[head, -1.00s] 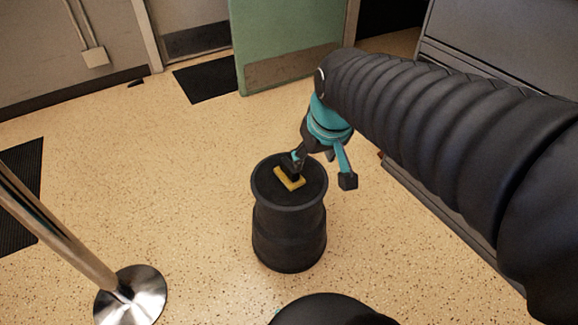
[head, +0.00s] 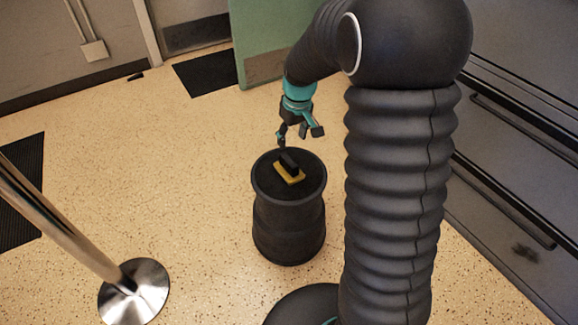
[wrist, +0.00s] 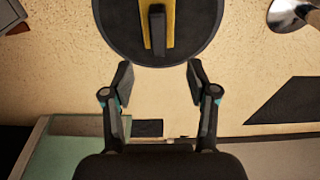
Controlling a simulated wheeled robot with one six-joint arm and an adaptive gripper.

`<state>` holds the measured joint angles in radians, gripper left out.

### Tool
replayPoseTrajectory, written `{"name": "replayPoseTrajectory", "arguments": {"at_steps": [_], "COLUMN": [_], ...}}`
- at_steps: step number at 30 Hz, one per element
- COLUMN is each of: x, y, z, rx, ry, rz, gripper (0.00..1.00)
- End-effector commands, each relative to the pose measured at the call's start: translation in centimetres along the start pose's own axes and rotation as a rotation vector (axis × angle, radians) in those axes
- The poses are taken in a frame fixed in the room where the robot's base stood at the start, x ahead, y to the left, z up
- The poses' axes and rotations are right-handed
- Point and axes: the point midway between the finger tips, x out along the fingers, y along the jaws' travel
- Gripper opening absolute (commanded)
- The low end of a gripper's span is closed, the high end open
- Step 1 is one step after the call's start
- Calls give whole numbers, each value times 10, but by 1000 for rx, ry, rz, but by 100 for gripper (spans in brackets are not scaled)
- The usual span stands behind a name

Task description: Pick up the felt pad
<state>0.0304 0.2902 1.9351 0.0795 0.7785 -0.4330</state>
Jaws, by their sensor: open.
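The felt pad (head: 292,178) is a yellow slab with a dark block on top. It lies on the round black top of a drum-like stand (head: 290,225). In the wrist view the felt pad (wrist: 158,32) is at the top edge, partly cut off, on the dark round top (wrist: 112,35). My gripper (head: 300,136) is open and empty, above the far edge of the stand and apart from the pad. In the wrist view its two fingers (wrist: 160,82) are spread below the stand's rim, with floor between them.
A metal post with a round base (head: 134,292) stands at the left. A green door (head: 262,40) and a dark mat (head: 205,75) are behind the stand. Grey drawers (head: 510,170) line the right. Speckled floor is clear left of the stand.

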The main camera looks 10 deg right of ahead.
Motion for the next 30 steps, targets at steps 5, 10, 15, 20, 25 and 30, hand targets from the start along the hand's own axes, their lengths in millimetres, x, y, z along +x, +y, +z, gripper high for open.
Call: {"name": "replayPoseTrajectory", "arguments": {"at_steps": [5, 10, 15, 20, 25, 30], "x": [34, 60, 71, 84, 108, 122], "y": [0, 0, 0, 1, 3, 3], "z": [1, 1, 0, 0, -3, -3], "rx": [0, 0, -1, -1, 0, 0], "ry": [-4, -3, -1, -3, -3, -1], "rz": [-1, -1, 0, -1, -1, 0], "gripper": [58, 58, 58, 58, 58, 58]}}
